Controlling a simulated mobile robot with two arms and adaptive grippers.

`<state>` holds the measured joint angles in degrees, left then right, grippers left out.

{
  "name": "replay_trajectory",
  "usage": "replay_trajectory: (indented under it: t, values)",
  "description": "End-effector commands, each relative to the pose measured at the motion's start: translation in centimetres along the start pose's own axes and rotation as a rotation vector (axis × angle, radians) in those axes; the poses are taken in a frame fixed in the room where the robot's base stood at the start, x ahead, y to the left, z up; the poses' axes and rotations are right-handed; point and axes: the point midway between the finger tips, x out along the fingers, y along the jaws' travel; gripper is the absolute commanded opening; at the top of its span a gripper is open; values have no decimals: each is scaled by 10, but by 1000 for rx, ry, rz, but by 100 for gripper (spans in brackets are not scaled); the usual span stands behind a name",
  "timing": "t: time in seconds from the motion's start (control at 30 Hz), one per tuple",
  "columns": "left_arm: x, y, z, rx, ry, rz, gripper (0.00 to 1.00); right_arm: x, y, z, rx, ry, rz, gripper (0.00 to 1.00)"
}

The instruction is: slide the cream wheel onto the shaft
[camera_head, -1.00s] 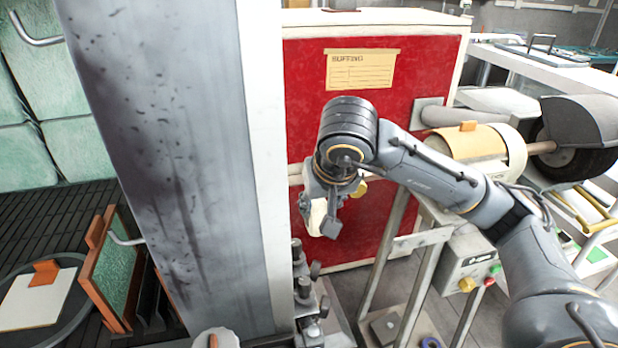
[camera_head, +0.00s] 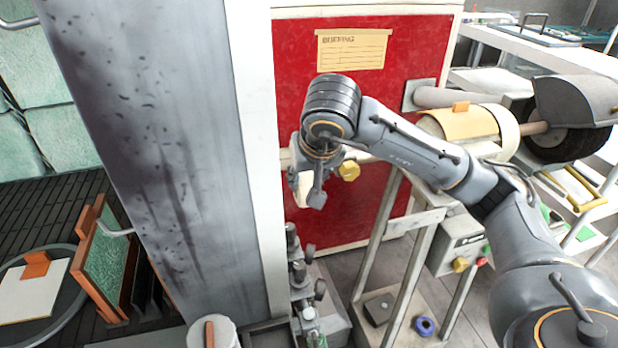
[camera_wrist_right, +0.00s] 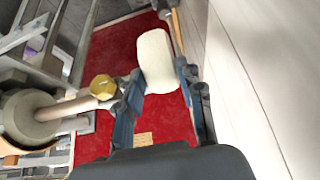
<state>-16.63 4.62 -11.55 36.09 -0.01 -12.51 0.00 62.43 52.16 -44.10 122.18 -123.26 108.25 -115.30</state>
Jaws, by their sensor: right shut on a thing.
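The cream wheel (camera_head: 303,188) is in my right gripper (camera_head: 308,180), in front of the red panel in the head view. In the right wrist view the cream wheel (camera_wrist_right: 155,62) sits between the two fingers of my right gripper (camera_wrist_right: 158,78), which is shut on it. The shaft (camera_wrist_right: 68,107) runs from a rounded housing at the left and ends in a brass-coloured tip (camera_wrist_right: 103,87). The wheel is to the right of that tip, apart from it. My left gripper is not in view.
A tall grey post (camera_head: 130,150) stands left of the gripper. The motor (camera_head: 465,122), with a dark wheel (camera_head: 570,142) at its right, sits on a metal stand. Fixtures (camera_head: 305,285) stand below the gripper. A blue ring (camera_head: 425,326) lies low on the stand.

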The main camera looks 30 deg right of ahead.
Motion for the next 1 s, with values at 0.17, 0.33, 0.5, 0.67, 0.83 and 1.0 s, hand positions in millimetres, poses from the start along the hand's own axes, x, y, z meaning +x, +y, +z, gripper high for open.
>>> replay_trajectory:
  t: [0.17,0.33,0.5,0.67,0.83,1.0]
  values:
    - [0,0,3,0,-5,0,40,4,0,-5,1,1,-1,7]
    - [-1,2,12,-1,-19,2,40,8,-1,-10,1,1,-2,7]
    - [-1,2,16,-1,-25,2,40,12,0,-14,1,0,-1,7]
    - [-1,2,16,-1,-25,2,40,16,0,-18,1,1,-1,7]
    - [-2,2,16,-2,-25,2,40,18,0,-24,1,2,-1,7]
    - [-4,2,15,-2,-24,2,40,21,-1,-29,1,1,-2,7]
